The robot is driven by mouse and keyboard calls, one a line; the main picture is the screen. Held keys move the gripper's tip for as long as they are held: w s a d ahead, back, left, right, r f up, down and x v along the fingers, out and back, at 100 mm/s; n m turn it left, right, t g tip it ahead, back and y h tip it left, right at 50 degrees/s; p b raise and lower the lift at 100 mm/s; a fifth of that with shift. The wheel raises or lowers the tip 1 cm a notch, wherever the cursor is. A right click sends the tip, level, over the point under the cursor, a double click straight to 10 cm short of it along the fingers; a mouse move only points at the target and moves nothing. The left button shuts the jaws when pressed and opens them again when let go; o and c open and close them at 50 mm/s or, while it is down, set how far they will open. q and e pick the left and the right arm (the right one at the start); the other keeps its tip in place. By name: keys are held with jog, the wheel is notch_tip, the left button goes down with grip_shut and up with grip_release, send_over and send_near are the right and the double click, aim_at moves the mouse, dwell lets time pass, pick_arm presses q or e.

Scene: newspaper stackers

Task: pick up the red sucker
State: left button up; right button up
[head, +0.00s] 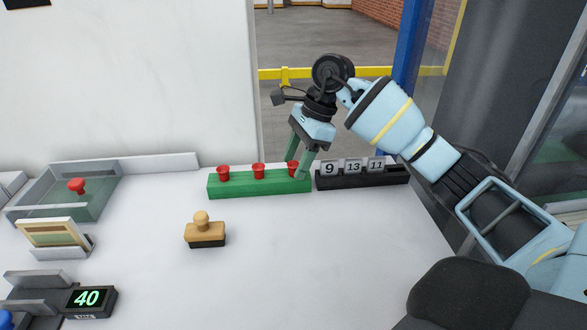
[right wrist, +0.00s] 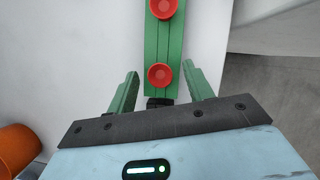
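Several red suckers show. Three stand in a row on a long green block: a left one (head: 223,173), a middle one (head: 258,171) and a right one (head: 292,168). Another red sucker (head: 77,185) is at the clear box on the left. My right gripper (head: 297,168) is at the right end of the green block (head: 240,187). In the right wrist view its green fingers (right wrist: 158,88) are spread on either side of the end sucker (right wrist: 160,75), with gaps on both sides. A second sucker (right wrist: 163,8) lies further up the block. My left gripper is not in view.
A black rack with number tiles (head: 353,166) stands right of the green block. A wooden stamp (head: 204,230) sits in front. A clear box (head: 65,200), a card holder (head: 55,238) and a display reading 40 (head: 90,298) are on the left. The table's middle is free.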

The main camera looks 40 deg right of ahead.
aim_at(297, 164)
jog(key=c, duration=1)
jog(key=shift+r, duration=0.1)
notch_tip(297, 164, up, 10)
jog(key=shift+f, duration=0.2)
